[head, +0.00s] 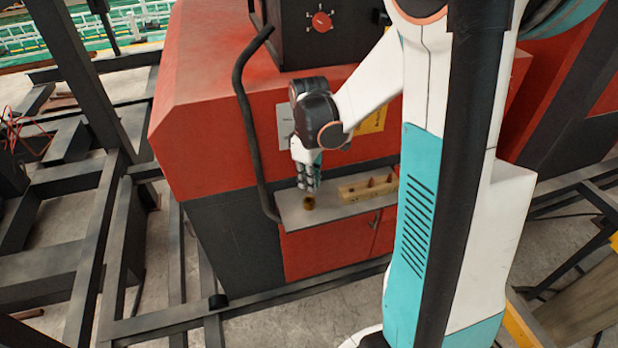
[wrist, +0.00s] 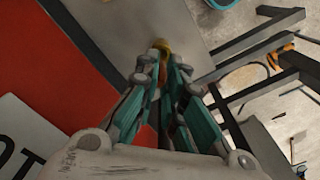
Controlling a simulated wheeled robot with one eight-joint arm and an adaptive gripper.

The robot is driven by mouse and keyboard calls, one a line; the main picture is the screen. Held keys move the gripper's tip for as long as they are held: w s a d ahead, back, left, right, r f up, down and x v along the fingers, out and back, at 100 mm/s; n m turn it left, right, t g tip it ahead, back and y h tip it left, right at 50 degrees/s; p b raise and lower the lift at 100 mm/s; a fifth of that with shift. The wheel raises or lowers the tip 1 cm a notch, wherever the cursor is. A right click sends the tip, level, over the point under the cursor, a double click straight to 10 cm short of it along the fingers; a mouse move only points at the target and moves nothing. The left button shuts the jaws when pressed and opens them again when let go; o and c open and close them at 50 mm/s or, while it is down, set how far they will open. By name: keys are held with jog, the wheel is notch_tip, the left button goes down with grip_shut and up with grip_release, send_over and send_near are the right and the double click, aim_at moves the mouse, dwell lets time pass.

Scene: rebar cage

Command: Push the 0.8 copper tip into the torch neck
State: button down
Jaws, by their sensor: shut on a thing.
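My gripper (head: 309,186) points down over the grey shelf on the front of the red machine. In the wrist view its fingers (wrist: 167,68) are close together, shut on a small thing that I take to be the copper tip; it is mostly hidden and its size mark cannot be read. A small brass-coloured round piece (head: 309,203), perhaps the torch neck, stands on the shelf right below the fingertips. It also shows in the wrist view just beyond the fingertips (wrist: 162,46). I cannot tell whether the held thing touches it.
A wooden box with compartments (head: 368,188) sits on the shelf (head: 345,209) to the right of my gripper. A dark bent handle bar (head: 249,120) runs down the machine (head: 210,110) left of my gripper. Dark steel beams (head: 92,270) stand at the left.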

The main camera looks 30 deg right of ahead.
aim_at(309, 192)
jog(key=shift+f+b, duration=0.5)
jog(key=shift+f, duration=0.4)
jog(key=shift+f+b, duration=1.55)
jog(key=shift+b, duration=0.45)
dwell(1.3)
jog(key=c, duration=1.6)
grip_release()
jog(key=shift+c, duration=0.2)
jog(key=shift+r, duration=0.15)
notch_tip(309, 192, up, 12)
jog(key=shift+f, duration=0.1)
